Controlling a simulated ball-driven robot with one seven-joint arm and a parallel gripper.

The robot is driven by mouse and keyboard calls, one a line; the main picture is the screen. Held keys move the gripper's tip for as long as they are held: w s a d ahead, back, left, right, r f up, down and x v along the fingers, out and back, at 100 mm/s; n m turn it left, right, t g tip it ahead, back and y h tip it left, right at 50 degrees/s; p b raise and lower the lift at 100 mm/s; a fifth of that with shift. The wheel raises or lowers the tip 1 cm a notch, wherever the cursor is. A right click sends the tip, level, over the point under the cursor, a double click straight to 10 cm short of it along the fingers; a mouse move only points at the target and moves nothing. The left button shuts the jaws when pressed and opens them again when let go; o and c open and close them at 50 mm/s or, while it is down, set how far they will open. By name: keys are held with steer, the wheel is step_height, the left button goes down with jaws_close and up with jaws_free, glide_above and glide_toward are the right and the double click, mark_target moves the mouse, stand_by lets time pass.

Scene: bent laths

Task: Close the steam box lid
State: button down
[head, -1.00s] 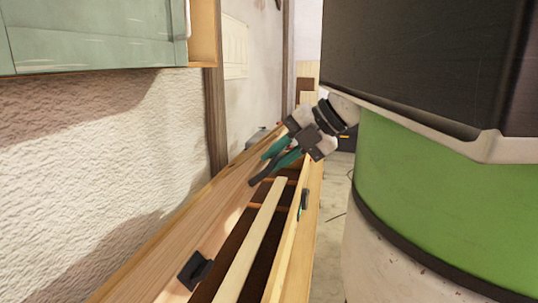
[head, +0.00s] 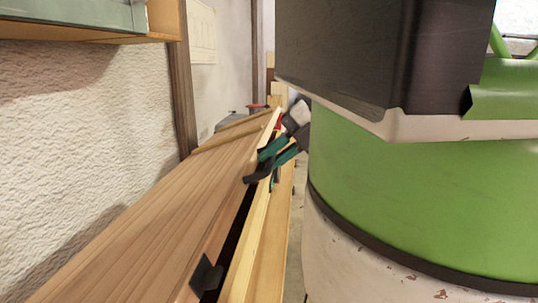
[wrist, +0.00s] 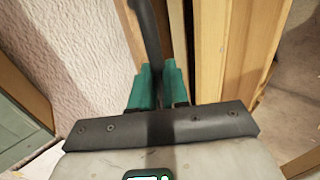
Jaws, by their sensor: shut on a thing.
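The steam box lid (head: 150,215) is a long wooden board sloping along the wall in the head view. A narrow dark gap shows between its right edge and the box's front wall (head: 256,245), so it is partly open. My gripper (head: 264,168), with teal fingers, is at the lid's right edge, farther along the box. It is shut on a dark bar-like handle (wrist: 143,35), which runs up between the fingers in the wrist view. The laths inside are hidden.
A white textured wall (head: 80,130) runs along the left, with a green cabinet (head: 70,18) above. My green and black body fills the right. Free floor shows in the wrist view (wrist: 295,90), right of the wood.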

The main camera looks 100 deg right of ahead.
step_height(320, 180, down, 12)
steer(key=s+b, duration=0.1)
steer(key=b, duration=0.9)
steer(key=shift+s+a+r+b, duration=0.15)
steer(key=shift+s+a+b, duration=0.05)
steer(key=shift+a+b, duration=0.15)
steer(key=c, duration=1.3)
jaws_free()
steer(key=shift+w, duration=0.1)
steer(key=o, duration=0.5)
steer(key=shift+c, duration=0.2)
steer(key=shift+s, duration=0.2)
